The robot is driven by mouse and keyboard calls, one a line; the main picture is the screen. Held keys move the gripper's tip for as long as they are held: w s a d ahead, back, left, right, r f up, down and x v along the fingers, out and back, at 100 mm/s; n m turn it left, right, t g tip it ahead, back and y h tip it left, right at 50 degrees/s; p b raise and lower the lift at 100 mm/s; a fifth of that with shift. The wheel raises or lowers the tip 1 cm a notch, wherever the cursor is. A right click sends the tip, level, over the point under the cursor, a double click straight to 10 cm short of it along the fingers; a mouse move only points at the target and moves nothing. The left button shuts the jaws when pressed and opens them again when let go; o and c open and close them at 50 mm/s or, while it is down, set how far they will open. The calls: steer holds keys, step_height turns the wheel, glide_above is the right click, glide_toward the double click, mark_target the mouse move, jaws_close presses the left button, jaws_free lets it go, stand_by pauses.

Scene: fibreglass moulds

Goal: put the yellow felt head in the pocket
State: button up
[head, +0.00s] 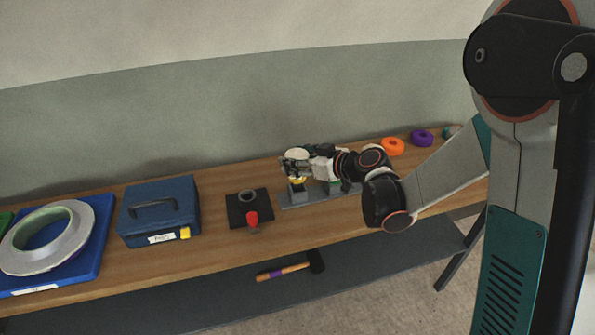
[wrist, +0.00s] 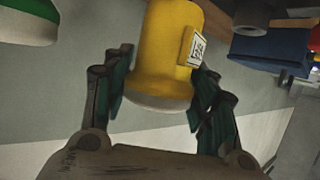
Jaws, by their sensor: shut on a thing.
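The yellow felt head (wrist: 168,45) is a yellow cylinder with a pale end and a small printed label on its side. My gripper (wrist: 160,75) is shut on it, with fingers on both sides in the wrist view. In the head view a small yellow part of the felt head (head: 297,180) shows below my gripper (head: 296,171), just above a grey block (head: 297,193) on the grey tray (head: 290,204). I cannot tell whether it touches the block. No pocket opening can be made out; my gripper and arm cover much of the tray.
A green and white piece (wrist: 28,22) lies at the wrist view's upper left. Left of the tray are a black mat (head: 236,217) with a red-topped item (head: 252,217) and a blue toolbox (head: 158,210). Orange (head: 392,147) and purple (head: 422,138) rings lie at the right.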

steer(key=shift+f+b, duration=0.45)
steer(key=shift+f, duration=1.15)
steer(key=shift+f, duration=0.2)
steer(key=o, duration=1.3)
steer(key=shift+r, duration=0.15)
